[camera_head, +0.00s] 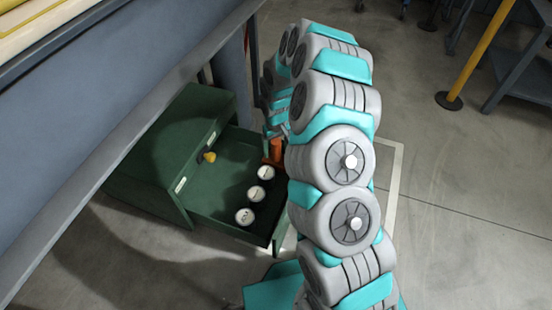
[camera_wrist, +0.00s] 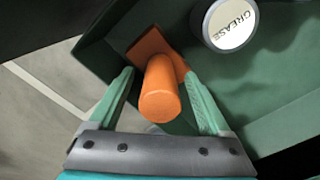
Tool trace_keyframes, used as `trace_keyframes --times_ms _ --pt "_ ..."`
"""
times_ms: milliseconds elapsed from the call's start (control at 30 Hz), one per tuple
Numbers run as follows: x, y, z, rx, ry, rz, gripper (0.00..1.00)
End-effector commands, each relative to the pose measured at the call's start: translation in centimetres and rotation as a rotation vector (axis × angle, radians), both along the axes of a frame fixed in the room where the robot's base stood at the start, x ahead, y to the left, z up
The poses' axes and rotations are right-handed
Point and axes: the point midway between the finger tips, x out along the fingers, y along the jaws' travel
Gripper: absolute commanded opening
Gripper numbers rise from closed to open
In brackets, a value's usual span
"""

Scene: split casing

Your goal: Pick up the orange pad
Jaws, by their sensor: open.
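The orange pad (camera_wrist: 160,85) has a flat square base and a thick round upright handle. It sits in a corner of the open green drawer, against the walls. In the head view the pad (camera_head: 276,150) shows only partly, beside my arm. My gripper (camera_wrist: 160,74) is open, with one green finger on each side of the handle. The handle points up toward the wrist camera between the fingers. I cannot tell whether either finger touches it. In the head view my arm mostly hides the gripper.
Three round white-lidded cans (camera_head: 256,194) stand in a row in the drawer (camera_head: 215,203); the one marked GREASE (camera_wrist: 230,24) is close to the pad.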

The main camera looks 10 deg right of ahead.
Motion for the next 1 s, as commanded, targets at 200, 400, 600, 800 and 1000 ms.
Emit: trace_keyframes --times_ms 200,400,600,800,1000 --pt "0.05 0.01 -0.01 0.0 -0.001 0.0 0.8" --pt "0.03 0.02 -0.01 0.0 -0.001 0.0 0.57" --pt "0.04 0.01 0.0 0.0 -0.001 0.0 0.35" --pt "0.04 0.01 0.0 0.0 -0.001 0.0 0.12" --pt "0.04 0.01 0.0 0.0 -0.001 0.0 0.0"
